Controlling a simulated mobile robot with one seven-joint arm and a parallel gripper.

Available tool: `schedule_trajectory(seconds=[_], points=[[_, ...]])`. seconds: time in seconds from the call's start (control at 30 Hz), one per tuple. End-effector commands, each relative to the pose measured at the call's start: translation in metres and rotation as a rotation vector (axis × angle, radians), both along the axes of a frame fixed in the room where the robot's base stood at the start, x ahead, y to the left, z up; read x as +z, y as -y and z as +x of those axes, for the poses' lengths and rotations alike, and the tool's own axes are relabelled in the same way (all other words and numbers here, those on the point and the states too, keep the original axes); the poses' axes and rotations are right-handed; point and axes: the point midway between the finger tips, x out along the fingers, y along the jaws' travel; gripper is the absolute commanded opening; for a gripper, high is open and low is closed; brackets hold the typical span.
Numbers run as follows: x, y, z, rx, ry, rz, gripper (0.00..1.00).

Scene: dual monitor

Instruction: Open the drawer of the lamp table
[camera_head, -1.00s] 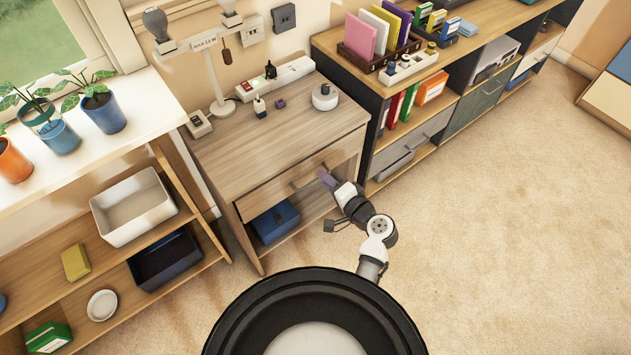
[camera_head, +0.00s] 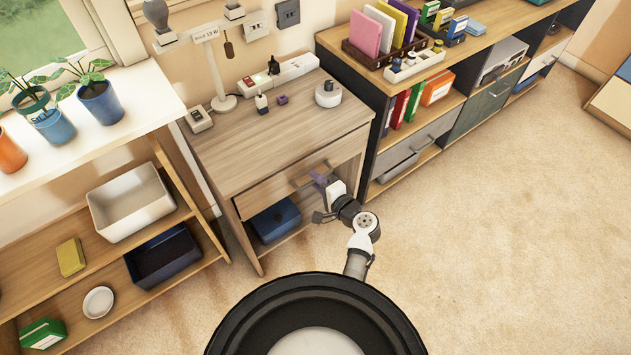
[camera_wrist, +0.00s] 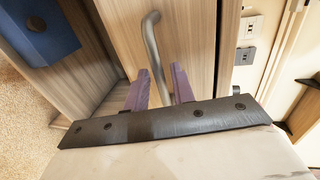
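The lamp table (camera_head: 265,150) is a light wood table with one drawer and an open shelf below. The drawer front (camera_head: 275,193) looks shut in the head view. Its grey metal bar handle (camera_wrist: 153,50) runs up the drawer front in the wrist view. My gripper (camera_head: 319,181) is at the handle in the head view. In the wrist view its two purple fingers (camera_wrist: 162,84) are apart, with the lower part of the handle between them. I cannot tell whether either finger touches the bar.
A blue box (camera_head: 275,220) sits on the shelf under the drawer. A lamp (camera_head: 217,75), a white round device (camera_head: 328,94) and a power strip (camera_head: 290,73) are on the tabletop. A long cabinet (camera_head: 420,135) stands close on the right. Carpet (camera_head: 490,230) in front is clear.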

Motion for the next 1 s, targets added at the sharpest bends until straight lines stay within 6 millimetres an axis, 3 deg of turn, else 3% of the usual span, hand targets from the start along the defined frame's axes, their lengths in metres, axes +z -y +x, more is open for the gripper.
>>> schedule_trajectory(seconds=[0.4, 0.63, 1.0], points=[[-0.0021, -0.0069, 0.0087, 0.001, -0.001, 0.001, 0.25], [-0.0021, -0.0067, 0.0085, 0.001, 0.0, 0.0, 0.0], [-0.0022, -0.0065, 0.0082, 0.0, 0.0, 0.0, 0.0]])
